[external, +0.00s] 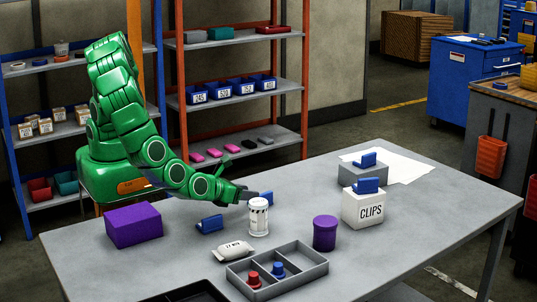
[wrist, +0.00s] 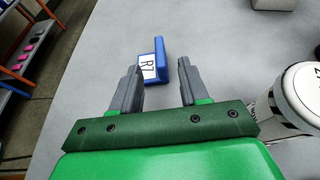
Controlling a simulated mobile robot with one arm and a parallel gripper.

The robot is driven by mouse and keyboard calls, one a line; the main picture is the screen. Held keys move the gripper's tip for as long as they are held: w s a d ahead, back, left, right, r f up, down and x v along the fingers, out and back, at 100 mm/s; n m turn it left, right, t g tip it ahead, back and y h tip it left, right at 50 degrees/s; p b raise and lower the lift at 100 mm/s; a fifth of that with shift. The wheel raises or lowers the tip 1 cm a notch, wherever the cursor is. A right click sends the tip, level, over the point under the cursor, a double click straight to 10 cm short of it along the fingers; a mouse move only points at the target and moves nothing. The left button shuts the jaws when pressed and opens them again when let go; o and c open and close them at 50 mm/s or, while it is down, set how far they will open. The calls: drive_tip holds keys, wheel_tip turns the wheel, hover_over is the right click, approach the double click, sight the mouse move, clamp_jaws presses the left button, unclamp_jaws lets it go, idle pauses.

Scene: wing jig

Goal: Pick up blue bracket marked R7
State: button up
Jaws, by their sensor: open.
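The blue bracket marked R7 (wrist: 160,58) lies on the table just past my fingertips in the wrist view, its white label facing my gripper. My gripper (wrist: 160,75) is open and empty, with one finger on each side of the near part of the bracket's line. In the external view my gripper (external: 248,194) is low over the table, and a blue bracket (external: 267,198) shows partly behind it. Other blue brackets stand on the table (external: 209,223), on the CLIPS box (external: 368,185) and on a grey block (external: 366,160); their markings are not readable.
A white canister (external: 259,220) stands close to my gripper, at right in the wrist view (wrist: 298,98). A purple box (external: 133,225), white pouch (external: 235,249), purple jar (external: 325,234) and grey divided tray (external: 300,276) are also on the table (external: 420,225). Its right side is clear.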

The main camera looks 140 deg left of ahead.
sight(264, 193)
drive_tip(key=shift+a+f, duration=0.25)
drive_tip(key=shift+x, duration=3.6)
clamp_jaws()
